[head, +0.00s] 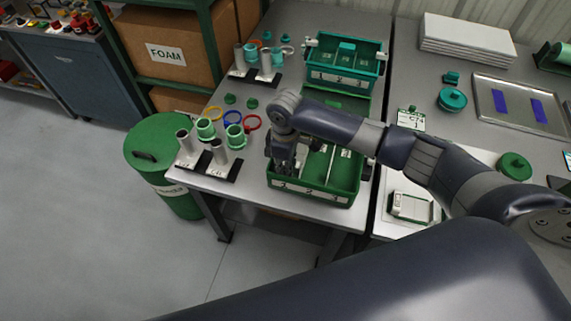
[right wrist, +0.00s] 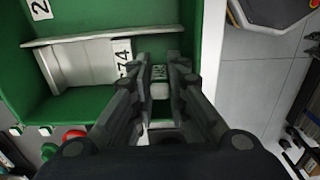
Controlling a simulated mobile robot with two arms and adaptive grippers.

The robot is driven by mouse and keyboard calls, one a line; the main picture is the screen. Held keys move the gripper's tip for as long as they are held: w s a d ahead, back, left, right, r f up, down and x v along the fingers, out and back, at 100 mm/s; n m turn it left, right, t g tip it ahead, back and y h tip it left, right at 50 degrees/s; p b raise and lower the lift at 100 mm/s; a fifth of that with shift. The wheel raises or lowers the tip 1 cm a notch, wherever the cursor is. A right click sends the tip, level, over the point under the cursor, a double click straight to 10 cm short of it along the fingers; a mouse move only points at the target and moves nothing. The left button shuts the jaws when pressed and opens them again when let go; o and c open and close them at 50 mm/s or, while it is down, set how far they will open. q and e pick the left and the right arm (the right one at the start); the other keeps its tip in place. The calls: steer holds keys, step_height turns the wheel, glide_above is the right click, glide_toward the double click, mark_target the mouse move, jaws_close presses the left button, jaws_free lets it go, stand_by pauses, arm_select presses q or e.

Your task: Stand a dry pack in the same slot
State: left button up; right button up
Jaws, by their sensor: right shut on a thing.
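The green slotted crate (head: 345,194) stands at the front of the left bench, with numbered labels along its front wall. My right gripper (head: 284,163) reaches down into its left part. In the right wrist view the fingers (right wrist: 160,82) are shut on a small pale piece (right wrist: 159,90), which I take to be a dry pack; the fingers hide most of it. A pale panel (right wrist: 85,62) with number labels is beside the fingers, inside the green crate wall (right wrist: 25,75). I cannot tell whether the held pack touches the crate floor. My left gripper is not in view.
A teal crate (head: 345,83) stands behind. Dark stands with grey cylinders and teal cups (head: 205,128) are left of the green crate. A green bin (head: 160,150) stands on the floor. The right bench holds a metal tray (head: 500,112) and a white device (head: 412,207).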

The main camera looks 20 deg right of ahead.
steer(key=shift+p, duration=0.45)
stand_by(0.3)
steer(key=shift+f, duration=0.1)
stand_by(0.6)
steer(key=shift+f, duration=0.35)
steer(key=shift+f, duration=1.55)
stand_by(0.7)
steer(key=shift+f, duration=0.15)
stand_by(0.5)
steer(key=o, duration=0.9)
steer(key=shift+f, duration=0.1)
steer(key=shift+o, duration=0.2)
steer(key=shift+s+a, duration=0.1)
steer(key=shift+s, duration=0.1)
